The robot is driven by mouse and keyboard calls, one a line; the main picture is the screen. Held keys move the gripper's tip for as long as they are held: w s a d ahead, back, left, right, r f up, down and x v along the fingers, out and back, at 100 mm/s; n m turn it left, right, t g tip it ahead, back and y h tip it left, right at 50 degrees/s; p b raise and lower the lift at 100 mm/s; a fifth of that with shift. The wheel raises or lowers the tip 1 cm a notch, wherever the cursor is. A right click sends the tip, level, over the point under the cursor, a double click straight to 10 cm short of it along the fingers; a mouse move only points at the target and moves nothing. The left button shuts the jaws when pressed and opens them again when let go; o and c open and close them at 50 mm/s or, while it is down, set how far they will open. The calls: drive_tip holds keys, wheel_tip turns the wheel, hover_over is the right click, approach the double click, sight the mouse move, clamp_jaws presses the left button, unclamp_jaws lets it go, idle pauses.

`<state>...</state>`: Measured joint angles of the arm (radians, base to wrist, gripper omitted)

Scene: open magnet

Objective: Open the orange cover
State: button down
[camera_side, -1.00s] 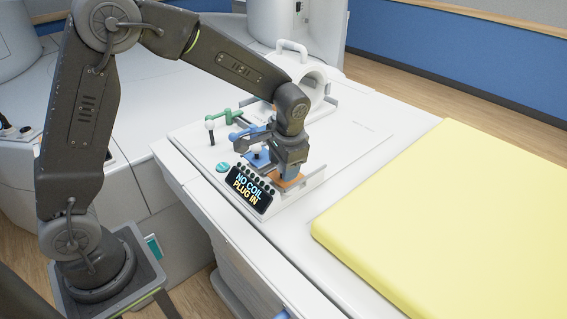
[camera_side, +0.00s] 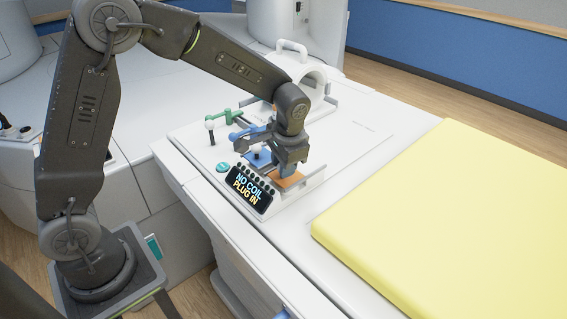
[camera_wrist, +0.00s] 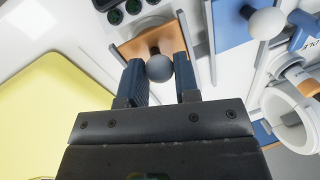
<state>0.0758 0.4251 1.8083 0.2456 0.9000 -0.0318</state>
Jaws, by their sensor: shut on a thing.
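The orange cover (camera_side: 288,181) lies in the white panel near the display, partly hidden by my gripper in the side view. In the wrist view the orange cover (camera_wrist: 130,47) is a flat plate with a dark stem and a grey ball knob (camera_wrist: 159,68). My gripper (camera_wrist: 160,75) has its two blue fingers on either side of the knob, shut on it. In the side view my gripper (camera_side: 287,170) points down at the cover, and the knob is hidden behind the fingers.
A blue cover (camera_wrist: 234,28) with a white knob sits beside the orange one. A display (camera_side: 248,190) reads "NO COIL PLUG IN". A white coil (camera_side: 302,85) stands behind the arm. A yellow pad (camera_side: 450,200) lies on the right.

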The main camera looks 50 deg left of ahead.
drive_tip(key=w, duration=0.6)
drive_tip(key=shift+w, duration=0.4)
drive_tip(key=c, duration=0.9)
unclamp_jaws()
drive_tip(key=shift+o, duration=0.2)
drive_tip(key=shift+s, duration=0.1)
wheel_tip(320, 180, up, 14)
drive_tip(key=d, duration=0.2)
drive_tip(key=shift+s+d+f, duration=0.15)
drive_tip(key=shift+s+d, duration=0.1)
drive_tip(key=shift+d, duration=0.1)
